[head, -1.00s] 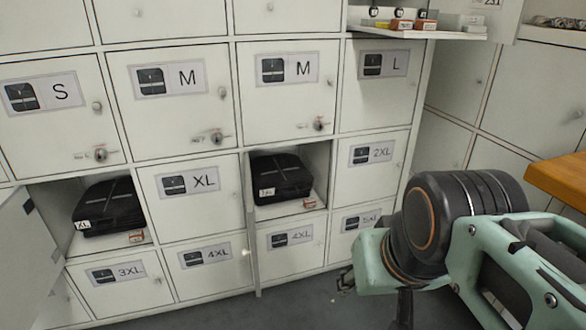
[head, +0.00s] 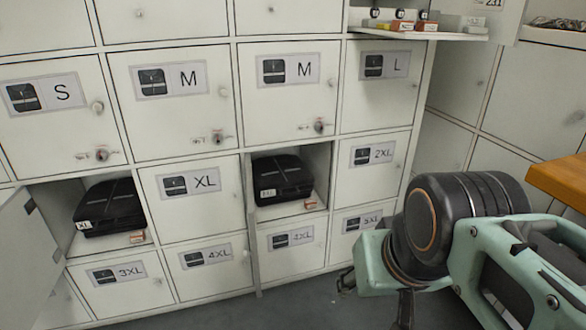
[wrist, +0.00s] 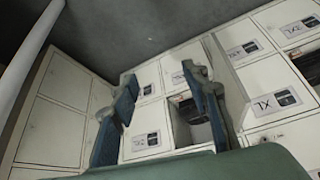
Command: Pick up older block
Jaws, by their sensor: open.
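Two small reddish-brown blocks lie in the open lockers. One block (head: 137,237) is at the front of the lower left locker, beside a black folded item (head: 110,207) with an XL tag. The other block (head: 310,204) is at the front right of the middle locker, beside a similar black item (head: 283,178). I cannot tell which block is older. My gripper shows in the wrist view (wrist: 160,78), its two blue-padded fingers spread and empty in front of the lockers. In the head view its fingers are mostly hidden behind my arm, low right of the lockers.
Several closed locker doors with size labels surround the open ones. An open door (head: 22,245) stands out at the left. A shelf (head: 445,35) at the top right bears small orange and brown pieces. A wooden surface edge (head: 560,178) is at the right. Grey floor shows below.

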